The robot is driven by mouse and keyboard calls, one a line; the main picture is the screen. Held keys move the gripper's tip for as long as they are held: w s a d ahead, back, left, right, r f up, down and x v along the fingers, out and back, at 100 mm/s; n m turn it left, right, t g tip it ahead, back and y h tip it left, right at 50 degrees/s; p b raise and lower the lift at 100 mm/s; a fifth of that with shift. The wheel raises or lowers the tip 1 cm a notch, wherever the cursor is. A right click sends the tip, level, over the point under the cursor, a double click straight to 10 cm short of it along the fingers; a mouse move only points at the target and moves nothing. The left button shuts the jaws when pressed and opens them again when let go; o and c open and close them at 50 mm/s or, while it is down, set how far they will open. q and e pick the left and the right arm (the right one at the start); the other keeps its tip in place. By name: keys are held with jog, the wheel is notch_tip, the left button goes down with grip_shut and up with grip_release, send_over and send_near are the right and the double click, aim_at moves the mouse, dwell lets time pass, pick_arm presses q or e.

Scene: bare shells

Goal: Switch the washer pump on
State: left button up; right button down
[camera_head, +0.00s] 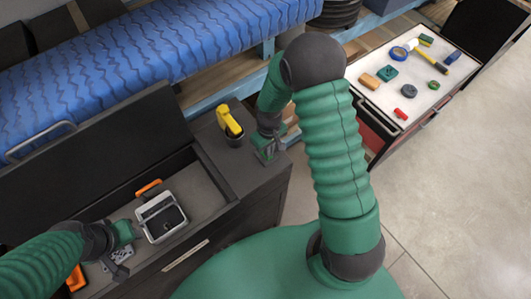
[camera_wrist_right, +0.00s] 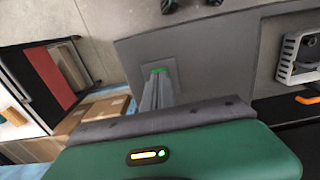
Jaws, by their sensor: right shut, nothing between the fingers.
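A white-framed box with a dark face (camera_head: 162,218), which may be the washer pump, sits in the open dark chest at the lower left. Part of it also shows at the right edge of the right wrist view (camera_wrist_right: 301,55). No switch is clear enough to read. My left gripper (camera_head: 126,240) is close to the box's left side; whether it touches it or is open I cannot tell. My right gripper (camera_head: 265,148) is shut and empty above the chest's grey right-hand top, right of the box. Its fingers also show in the right wrist view (camera_wrist_right: 157,86).
A yellow tool (camera_head: 229,120) stands in a dark holder beside my right gripper. Orange handles (camera_head: 149,187) lie around the box. The chest's raised dark lid (camera_head: 90,160) stands behind it. A white-topped cart (camera_head: 392,87) with small tools is at the right.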

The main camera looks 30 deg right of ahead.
jog(key=shift+f+b, duration=0.4)
jog(key=shift+f, duration=0.2)
jog(key=shift+r, duration=0.15)
notch_tip(320, 180, up, 3)
jog(key=p, duration=0.2)
jog(key=shift+w+p, duration=0.1)
jog(key=shift+p, duration=0.25)
notch_tip(320, 180, up, 4)
jog(key=p, duration=0.3)
